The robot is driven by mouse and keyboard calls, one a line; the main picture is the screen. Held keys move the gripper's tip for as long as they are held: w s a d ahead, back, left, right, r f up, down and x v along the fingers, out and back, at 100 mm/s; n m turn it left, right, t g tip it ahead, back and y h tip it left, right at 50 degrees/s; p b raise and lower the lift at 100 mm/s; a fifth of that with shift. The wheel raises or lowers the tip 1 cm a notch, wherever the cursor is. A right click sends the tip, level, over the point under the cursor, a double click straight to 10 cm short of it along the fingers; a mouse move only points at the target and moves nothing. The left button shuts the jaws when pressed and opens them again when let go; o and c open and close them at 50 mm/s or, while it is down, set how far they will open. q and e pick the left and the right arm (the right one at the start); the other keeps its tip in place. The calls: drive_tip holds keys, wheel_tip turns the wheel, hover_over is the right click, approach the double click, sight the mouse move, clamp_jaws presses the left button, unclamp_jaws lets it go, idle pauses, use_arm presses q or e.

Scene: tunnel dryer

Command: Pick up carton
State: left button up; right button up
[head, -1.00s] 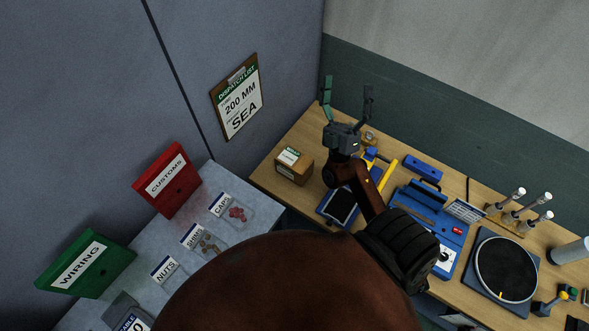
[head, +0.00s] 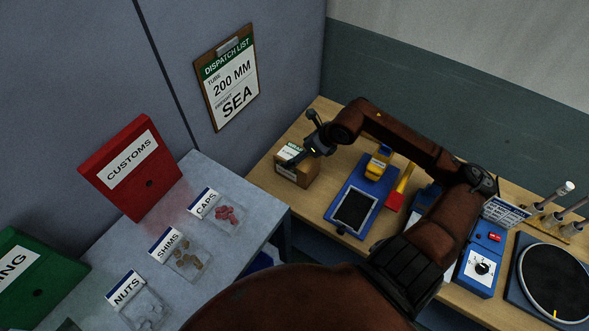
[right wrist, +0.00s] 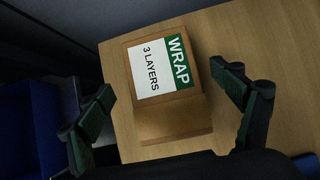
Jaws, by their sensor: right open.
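The carton (head: 304,174) is a small brown box on the wooden bench, near its left end. In the right wrist view the carton (right wrist: 174,118) has a white and green label on top reading "WRAP 3 LAYERS". My right gripper (head: 301,137) is above the carton in the head view and hides part of it. In the right wrist view its fingers (right wrist: 170,112) are apart, one to each side of the carton, with visible gaps; it holds nothing. My left gripper is not in view.
A blue tray with a dark pad (head: 354,209) and a yellow tool (head: 378,163) lie right of the carton. A blue machine (head: 482,262) stands farther right. The grey table (head: 200,172) holds part bins, left of the bench. A wall (head: 420,80) runs behind the bench.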

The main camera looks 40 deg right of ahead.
drive_tip(key=shift+s+d+f, duration=0.15)
drive_tip(key=shift+s+f, duration=0.05)
drive_tip(key=shift+f, duration=0.2)
drive_tip(key=shift+w+f, duration=0.1)
drive_tip(key=shift+f, duration=0.2)
drive_tip(key=x, duration=0.6)
drive_tip(key=shift+w+f, duration=0.1)
drive_tip(key=shift+f, duration=0.35)
drive_tip(key=shift+c, duration=0.3)
drive_tip(key=c, duration=1.9)
drive_tip(key=shift+r, duration=0.1)
drive_tip(key=shift+c, duration=0.6)
drive_tip(key=shift+r, duration=0.15)
